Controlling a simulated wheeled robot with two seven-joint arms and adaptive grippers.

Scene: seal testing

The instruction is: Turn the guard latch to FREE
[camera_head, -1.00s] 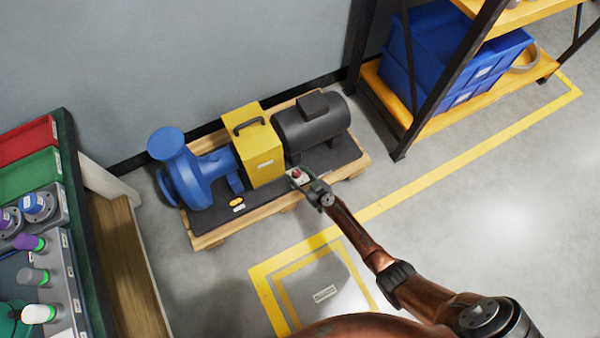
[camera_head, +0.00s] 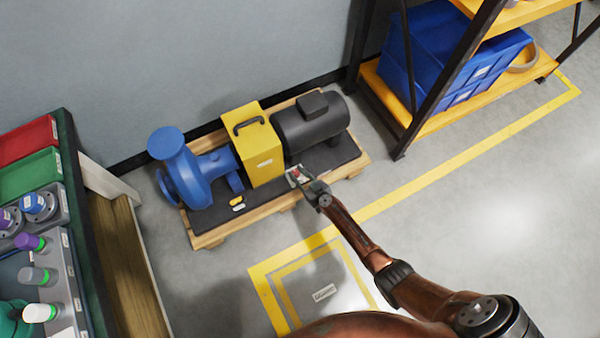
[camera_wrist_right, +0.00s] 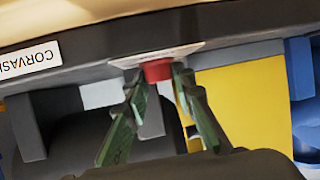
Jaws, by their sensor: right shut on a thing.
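The guarded pump set stands on a wooden pallet, with a yellow guard (camera_head: 265,158) between the blue pump (camera_head: 190,178) and the dark motor (camera_head: 309,124). A small red knob on a pale plate, which looks like the guard latch (camera_head: 296,173), sits at the front edge of the dark base, right of the guard. My right gripper (camera_head: 301,178) is at it. In the right wrist view, the red knob (camera_wrist_right: 158,70) is between the two green fingertips (camera_wrist_right: 161,76), which are shut on it. Its marking is too small to read. My left gripper is not in view.
A shelf rack with blue bins (camera_head: 455,60) stands at the right. A bench with red and green trays (camera_head: 28,142) is at the left. Open grey floor with yellow lines (camera_head: 440,166) lies in front of the pallet.

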